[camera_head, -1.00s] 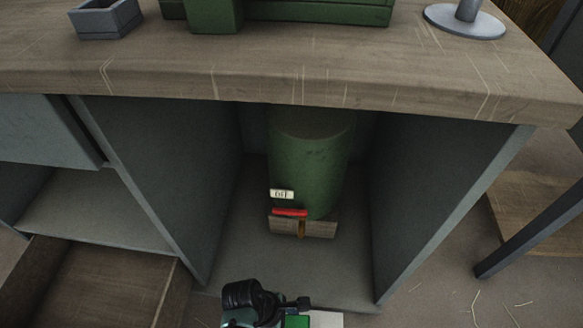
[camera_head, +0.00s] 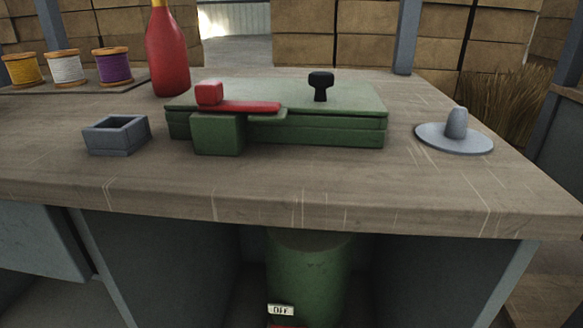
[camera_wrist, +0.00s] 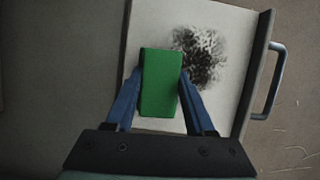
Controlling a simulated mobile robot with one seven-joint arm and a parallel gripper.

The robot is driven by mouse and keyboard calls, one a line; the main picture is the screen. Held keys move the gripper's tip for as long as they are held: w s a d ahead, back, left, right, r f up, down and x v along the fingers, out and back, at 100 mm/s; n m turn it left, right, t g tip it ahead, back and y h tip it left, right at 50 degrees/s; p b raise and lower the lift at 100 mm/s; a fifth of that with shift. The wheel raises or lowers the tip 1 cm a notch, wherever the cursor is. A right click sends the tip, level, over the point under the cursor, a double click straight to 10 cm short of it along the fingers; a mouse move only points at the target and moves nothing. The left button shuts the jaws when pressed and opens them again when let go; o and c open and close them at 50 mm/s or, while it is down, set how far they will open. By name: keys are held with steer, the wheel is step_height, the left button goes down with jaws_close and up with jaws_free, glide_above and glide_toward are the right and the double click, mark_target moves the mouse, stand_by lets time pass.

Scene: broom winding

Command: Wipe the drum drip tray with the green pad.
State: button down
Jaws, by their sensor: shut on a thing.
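My gripper (camera_wrist: 160,100) shows in the wrist view, its blue fingers shut on the green pad (camera_wrist: 160,80). The pad is over the pale drip tray (camera_wrist: 146,28), left of a dark speckled stain (camera_wrist: 200,55) on the tray. I cannot tell whether the pad touches the tray. The tray has a raised edge and a grey handle (camera_wrist: 275,85) on the right. In the head view the green drum (camera_head: 305,275) stands under the bench with an "OFF" label; its lower part is cut off. My gripper, the pad and the tray are outside the head view.
The wooden bench top (camera_head: 340,190) carries a green machine (camera_head: 290,125) with a red lever, a small grey box (camera_head: 116,135), a red bottle (camera_head: 168,55), thread spools (camera_head: 66,68) and a grey disc with a peg (camera_head: 455,135). Bench side panels flank the drum.

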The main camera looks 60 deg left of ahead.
steer(key=shift+f+b, duration=0.35)
steer(key=shift+f, duration=0.35)
